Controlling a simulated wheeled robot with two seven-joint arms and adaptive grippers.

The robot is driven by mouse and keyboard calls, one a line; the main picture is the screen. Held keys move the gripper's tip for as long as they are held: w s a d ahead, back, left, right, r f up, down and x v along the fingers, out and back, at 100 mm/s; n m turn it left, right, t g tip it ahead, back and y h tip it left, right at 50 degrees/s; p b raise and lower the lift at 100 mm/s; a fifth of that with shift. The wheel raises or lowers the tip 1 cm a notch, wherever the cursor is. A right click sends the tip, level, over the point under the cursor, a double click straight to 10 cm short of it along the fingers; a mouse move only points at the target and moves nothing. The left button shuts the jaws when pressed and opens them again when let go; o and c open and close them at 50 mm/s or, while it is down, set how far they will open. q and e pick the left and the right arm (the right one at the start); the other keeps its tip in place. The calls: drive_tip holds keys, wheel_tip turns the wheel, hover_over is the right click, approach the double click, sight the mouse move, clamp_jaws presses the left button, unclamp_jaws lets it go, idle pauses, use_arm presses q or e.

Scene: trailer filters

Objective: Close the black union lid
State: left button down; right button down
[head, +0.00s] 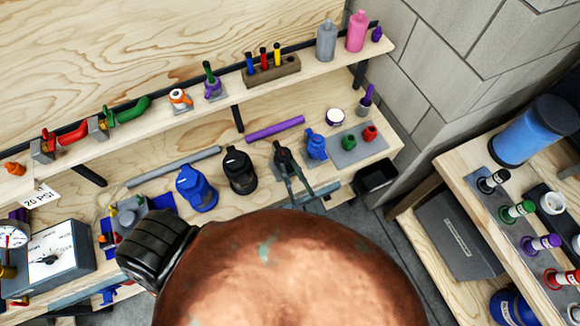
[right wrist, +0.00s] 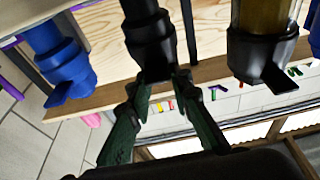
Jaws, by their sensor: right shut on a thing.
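A black union (head: 281,150) stands on the lower wooden shelf, between a larger black housing and a small blue fitting. In the right wrist view the black union (right wrist: 148,30) is at top centre, with a dark tab at its end. My right gripper (head: 288,172) reaches in from the front. In the right wrist view its green fingers (right wrist: 157,84) meet at that dark tab and are shut on it. The fingers cover part of the tab, so I cannot tell how far the lid is turned. My left gripper is not in view.
The black housing (head: 239,172) and a blue housing (head: 196,190) stand left of the union. The blue fitting (head: 315,146) is close on its right. A purple tube (head: 274,129) lies behind. A black bin (head: 376,178) is beyond the shelf's right end.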

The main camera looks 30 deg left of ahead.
drive_tip(key=shift+d+f, duration=0.1)
drive_tip(key=shift+f, duration=0.3)
drive_tip(key=c, duration=2.1)
unclamp_jaws()
drive_tip(key=o, duration=0.4)
drive_tip(key=shift+r, duration=0.25)
drive_tip(key=shift+s, duration=0.1)
drive_tip(key=v, duration=1.2)
